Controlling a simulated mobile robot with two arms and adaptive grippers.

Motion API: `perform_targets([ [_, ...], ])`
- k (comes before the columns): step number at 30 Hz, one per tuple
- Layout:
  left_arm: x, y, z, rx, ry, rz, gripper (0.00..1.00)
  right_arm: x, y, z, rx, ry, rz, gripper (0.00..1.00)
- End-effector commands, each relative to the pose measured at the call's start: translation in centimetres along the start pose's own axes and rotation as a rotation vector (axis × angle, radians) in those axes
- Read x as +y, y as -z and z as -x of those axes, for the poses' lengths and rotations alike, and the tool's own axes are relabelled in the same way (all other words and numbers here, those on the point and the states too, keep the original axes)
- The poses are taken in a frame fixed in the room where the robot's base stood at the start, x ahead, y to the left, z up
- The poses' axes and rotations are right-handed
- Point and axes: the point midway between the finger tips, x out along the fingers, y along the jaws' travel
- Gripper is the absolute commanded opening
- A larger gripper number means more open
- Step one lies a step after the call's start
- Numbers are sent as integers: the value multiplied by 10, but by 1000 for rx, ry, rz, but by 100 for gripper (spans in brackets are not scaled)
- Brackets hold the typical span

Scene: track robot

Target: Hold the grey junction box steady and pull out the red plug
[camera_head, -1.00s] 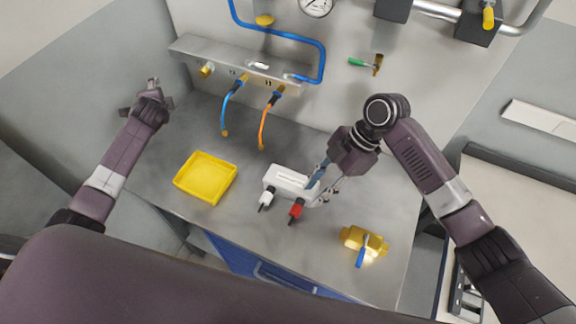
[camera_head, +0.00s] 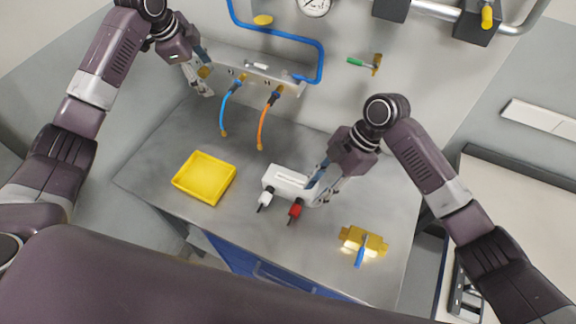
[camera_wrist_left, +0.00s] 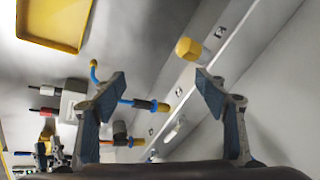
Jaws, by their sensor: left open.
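The grey junction box (camera_head: 287,179) lies on the bench right of centre, pale in the head view. The red plug (camera_head: 296,209) sits in its near side, beside a white plug (camera_head: 265,199). The box also shows at the left of the left wrist view (camera_wrist_left: 72,98). My right gripper (camera_head: 320,186) is at the box's right end, with its fingers around or beside that end; whether they press on it I cannot tell. My left gripper (camera_head: 204,76) is open and empty near the metal rail, well away from the box; its two fingers are apart in the left wrist view (camera_wrist_left: 160,82).
A yellow tray (camera_head: 177,184) lies left of the box. Blue (camera_head: 226,108) and orange (camera_head: 266,122) cables hang from the metal rail (camera_head: 262,78). A brass valve with a blue handle (camera_head: 361,246) lies at the right front.

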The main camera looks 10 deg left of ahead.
Motion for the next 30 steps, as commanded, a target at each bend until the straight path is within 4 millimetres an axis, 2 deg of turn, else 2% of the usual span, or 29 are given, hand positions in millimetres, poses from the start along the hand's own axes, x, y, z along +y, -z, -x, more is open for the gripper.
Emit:
perform_targets([
  [1, 3, 32, 2, 36, 1, -23, 67, 0, 0, 0, 0, 0, 0, 29],
  [3, 12, 73, 4, 83, -6, -47, 67, 0, 0, 0, 0, 0, 0, 29],
  [8, 42, 164, 15, 184, -35, -107, 67, 0, 0, 0, 0, 0, 0, 29],
  [9, 53, 185, 18, 205, -48, -123, 67, 0, 0, 0, 0, 0, 0, 29],
  [11, 75, 214, 17, 224, -77, -158, 67, 0, 0, 0, 0, 0, 1, 29],
  [12, 96, 226, 7, 212, -109, -188, 67, 0, 0, 0, 0, 0, 0, 29],
  [15, 140, 214, -37, 114, -188, -266, 67, 0, 0, 0, 0, 0, 0, 29],
  [18, 179, 200, -70, 26, -253, -348, 67, 0, 0, 0, 0, 0, 0, 29],
  [21, 212, 186, -94, -44, -306, -420, 67, 0, 0, 0, 0, 0, 0, 29],
  [25, 242, 172, -113, -108, -352, -488, 67, 0, 0, 0, 0, 0, 1, 29],
  [30, 258, 162, -126, -142, -376, -525, 67, 0, 0, 0, 0, 0, 0, 29],
])
